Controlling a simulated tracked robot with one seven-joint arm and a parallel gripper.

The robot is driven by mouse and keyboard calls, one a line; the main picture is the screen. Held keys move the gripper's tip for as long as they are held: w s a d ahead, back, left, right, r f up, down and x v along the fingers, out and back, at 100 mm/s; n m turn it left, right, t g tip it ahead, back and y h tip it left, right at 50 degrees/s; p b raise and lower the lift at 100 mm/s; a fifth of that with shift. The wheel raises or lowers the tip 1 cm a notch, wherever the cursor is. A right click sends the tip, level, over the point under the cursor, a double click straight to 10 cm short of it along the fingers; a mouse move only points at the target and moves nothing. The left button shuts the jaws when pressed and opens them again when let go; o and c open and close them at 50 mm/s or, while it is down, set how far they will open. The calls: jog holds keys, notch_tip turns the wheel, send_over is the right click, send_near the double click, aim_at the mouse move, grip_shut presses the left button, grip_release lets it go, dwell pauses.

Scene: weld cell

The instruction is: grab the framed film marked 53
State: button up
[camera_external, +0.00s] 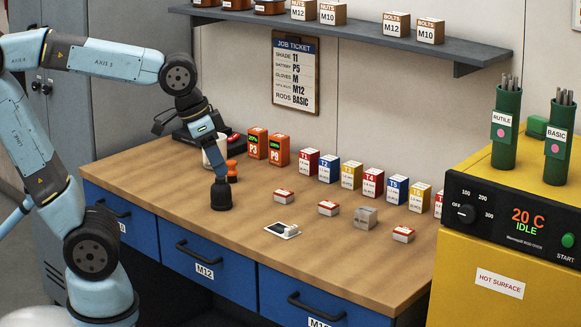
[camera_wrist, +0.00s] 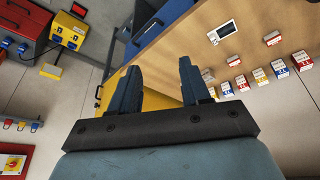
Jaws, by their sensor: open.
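A white-framed piece with a dark film (camera_external: 281,230) lies flat near the front middle of the bench. It also shows at the upper right of the wrist view (camera_wrist: 222,32). No number can be read on it in either view. My gripper (camera_external: 219,172) points down over the left part of the bench, left of and above the framed film. In the wrist view its two blue fingers (camera_wrist: 160,63) stand apart with nothing between them. The framed film lies outside the fingers there, up and to the right.
Small red-and-white boxes (camera_external: 328,207) and a grey block (camera_external: 365,217) lie behind and right of the film.

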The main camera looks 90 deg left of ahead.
jog(key=w+a+f+n+g, duration=0.2)
jog(key=w+a+f+n, duration=0.15)
jog(key=w+a, duration=0.65)
jog(key=n+g, duration=0.2)
jog(key=n, duration=0.1)
send_near(292, 227)
jog(key=shift+m, duration=0.25)
jog(key=f, duration=0.8)
jog(key=shift+a+f, duration=0.25)
jog(key=shift+f, duration=0.1)
grip_shut()
